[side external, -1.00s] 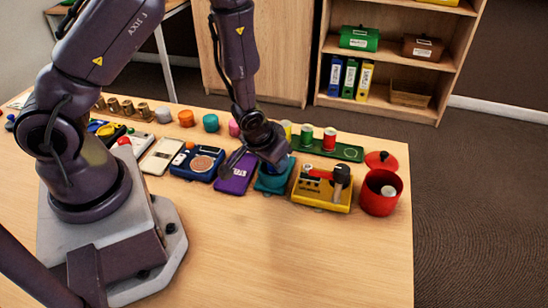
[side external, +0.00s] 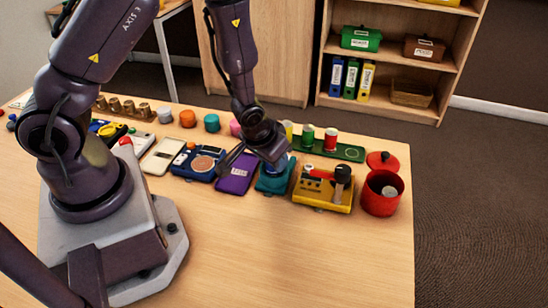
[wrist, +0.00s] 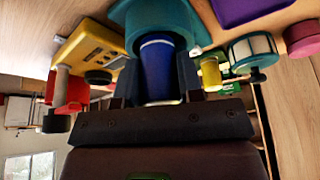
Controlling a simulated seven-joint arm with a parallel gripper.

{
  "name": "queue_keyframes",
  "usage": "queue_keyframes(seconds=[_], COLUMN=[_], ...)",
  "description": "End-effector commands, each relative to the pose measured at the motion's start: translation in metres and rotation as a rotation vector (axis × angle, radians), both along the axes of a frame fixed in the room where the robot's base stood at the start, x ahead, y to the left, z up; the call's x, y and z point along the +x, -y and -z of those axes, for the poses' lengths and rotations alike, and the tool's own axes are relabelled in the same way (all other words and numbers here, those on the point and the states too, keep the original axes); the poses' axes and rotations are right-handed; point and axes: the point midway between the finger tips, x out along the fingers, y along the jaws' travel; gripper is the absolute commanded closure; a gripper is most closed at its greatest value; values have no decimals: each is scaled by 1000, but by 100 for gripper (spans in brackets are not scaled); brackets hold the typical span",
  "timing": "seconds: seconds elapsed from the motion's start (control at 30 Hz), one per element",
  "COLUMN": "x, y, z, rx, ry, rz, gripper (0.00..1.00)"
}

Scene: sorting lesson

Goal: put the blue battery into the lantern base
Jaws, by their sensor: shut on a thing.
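The blue battery (wrist: 157,70) is upright between the two fingers of my gripper (wrist: 158,62), which is shut on it. In the wrist view its far end meets the round opening of the teal lantern base (wrist: 190,18); I cannot tell how deep it sits. In the side view my gripper (side external: 268,160) is right above the lantern base (side external: 268,185), and a bit of the blue battery (side external: 281,160) shows beside the fingers. The inside of the base is hidden.
A yellow box (side external: 320,190) with a black knob and a red can (side external: 381,197) stand to the right. A purple case (side external: 237,178) and a blue case (side external: 190,165) lie to the left. A green tray (side external: 348,152) with cylinders is behind. The front table is clear.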

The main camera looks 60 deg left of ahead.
Motion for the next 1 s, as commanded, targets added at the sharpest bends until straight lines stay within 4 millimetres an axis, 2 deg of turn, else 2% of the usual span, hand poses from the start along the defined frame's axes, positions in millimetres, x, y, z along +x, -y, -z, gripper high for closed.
queue_keyframes(seconds=[1.0], x=[6], y=[-4], z=[1], rx=[2], ry=[4], rz=[-6], gripper=[92])
